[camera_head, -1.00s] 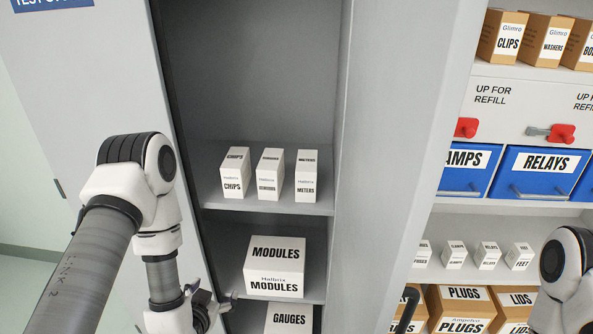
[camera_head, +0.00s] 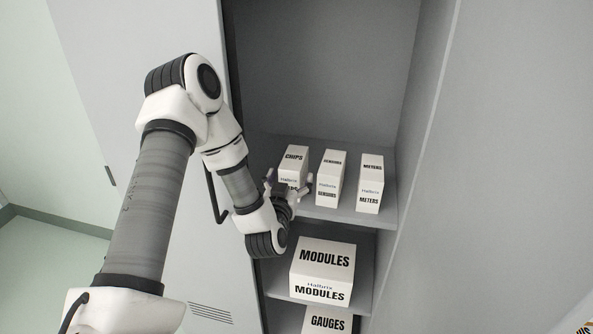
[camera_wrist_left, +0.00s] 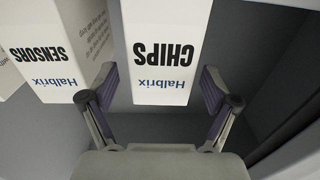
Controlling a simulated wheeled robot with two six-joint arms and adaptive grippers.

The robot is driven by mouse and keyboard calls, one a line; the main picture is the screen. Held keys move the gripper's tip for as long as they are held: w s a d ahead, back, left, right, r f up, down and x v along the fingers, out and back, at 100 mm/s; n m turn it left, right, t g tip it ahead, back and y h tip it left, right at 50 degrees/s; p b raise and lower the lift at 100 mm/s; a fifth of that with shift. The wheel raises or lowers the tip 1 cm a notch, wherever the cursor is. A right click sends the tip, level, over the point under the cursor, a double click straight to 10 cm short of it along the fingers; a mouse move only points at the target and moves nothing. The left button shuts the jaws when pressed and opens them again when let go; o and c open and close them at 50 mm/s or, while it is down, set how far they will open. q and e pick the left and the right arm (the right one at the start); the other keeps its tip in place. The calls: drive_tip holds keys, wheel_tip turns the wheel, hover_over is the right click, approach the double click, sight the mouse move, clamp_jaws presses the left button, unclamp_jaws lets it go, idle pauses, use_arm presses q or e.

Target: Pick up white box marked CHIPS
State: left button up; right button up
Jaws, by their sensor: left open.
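The white CHIPS box (camera_head: 294,160) stands upright at the left end of the cabinet's upper shelf, its lower front partly hidden by my left gripper in the head view. My left gripper (camera_head: 288,187) is open in front of it. In the left wrist view the CHIPS box (camera_wrist_left: 166,50) appears upside down, between the two open fingers of the left gripper (camera_wrist_left: 158,88). I cannot tell whether the fingers touch it. My right gripper is not in view.
The SENSORS box (camera_head: 330,178) stands just right of the CHIPS box, and the METERS box (camera_head: 369,184) is further right. Below are a larger MODULES box (camera_head: 322,270) and a GAUGES box (camera_head: 327,321). Cabinet side walls (camera_head: 425,110) bound the shelf (camera_head: 345,214).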

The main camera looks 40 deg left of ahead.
use_arm(q)
drive_tip(key=p+x, duration=0.1)
drive_tip(key=x, duration=0.2)
drive_tip(key=shift+w+a+r, duration=0.1)
drive_tip(key=shift+a, duration=0.15)
drive_tip(key=shift+w+a, duration=0.1)
drive_tip(key=shift+w, duration=0.25)
drive_tip(key=c, duration=1.5)
